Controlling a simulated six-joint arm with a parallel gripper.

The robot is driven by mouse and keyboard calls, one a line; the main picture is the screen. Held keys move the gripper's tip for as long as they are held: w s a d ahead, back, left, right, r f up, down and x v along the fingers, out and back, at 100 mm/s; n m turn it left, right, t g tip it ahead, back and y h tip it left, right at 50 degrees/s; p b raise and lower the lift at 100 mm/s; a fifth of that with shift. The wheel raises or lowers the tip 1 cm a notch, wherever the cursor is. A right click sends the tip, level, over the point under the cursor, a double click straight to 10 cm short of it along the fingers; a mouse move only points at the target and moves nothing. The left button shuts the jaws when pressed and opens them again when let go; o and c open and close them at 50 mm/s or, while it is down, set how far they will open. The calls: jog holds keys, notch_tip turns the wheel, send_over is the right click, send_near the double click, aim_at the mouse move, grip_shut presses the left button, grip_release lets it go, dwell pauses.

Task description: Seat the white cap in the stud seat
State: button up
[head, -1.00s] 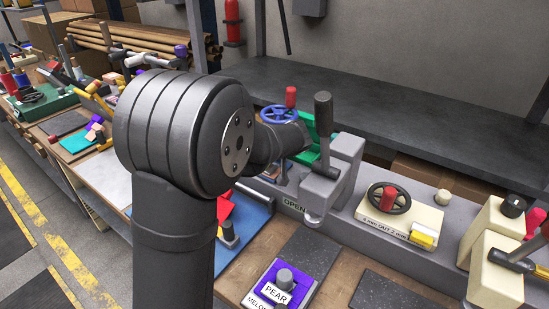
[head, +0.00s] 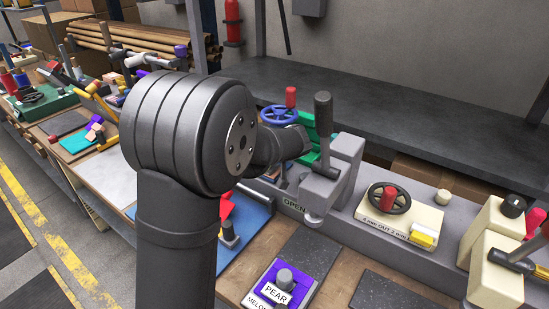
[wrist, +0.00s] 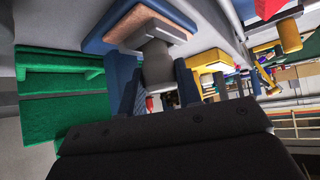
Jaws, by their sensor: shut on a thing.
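My gripper (wrist: 157,84) shows in the wrist view with two dark blue fingers, shut on the grey stem (wrist: 158,62) of a piece. The stem widens into a grey block. Beyond it is a tan square plate (wrist: 128,24) with a blue plate (wrist: 97,42) around or behind it; I cannot tell whether they touch the piece. I cannot make out a white cap or the stud seat for certain. In the head view my own arm hides the gripper and what it holds. A small off-white knob (head: 443,197) stands on the grey ledge there.
A grey lever fixture (head: 335,175) stands right of my arm, with a blue handwheel (head: 279,115) behind. A cream box with a dark wheel (head: 398,219) is farther right. A purple block labelled PEAR (head: 287,284) lies in front. Green blocks (wrist: 60,110) fill the wrist view's left.

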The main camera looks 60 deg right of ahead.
jog(key=shift+f, duration=0.55)
dwell(0.5)
jog(key=o, duration=1.2)
notch_tip(320, 180, up, 7)
jog(key=shift+r, duration=0.1)
jog(key=w+a+f+n+y, duration=0.1)
jog(key=w+a, duration=0.5)
jog(key=w, duration=0.3)
jog(key=w+a+f+n+t+y, duration=0.1)
jog(key=w+a+f, duration=0.1)
jog(key=w+a, duration=0.4)
jog(key=w+a+f+n+y, duration=0.1)
jog(key=w+a+n, duration=0.1)
jog(key=w+a, duration=0.5)
jog(key=shift+w+a+f, duration=0.1)
jog(key=shift+w+f, duration=0.05)
jog(key=shift+w, duration=1.15)
jog(key=shift+w+f, duration=0.1)
jog(key=shift+w, duration=1.2)
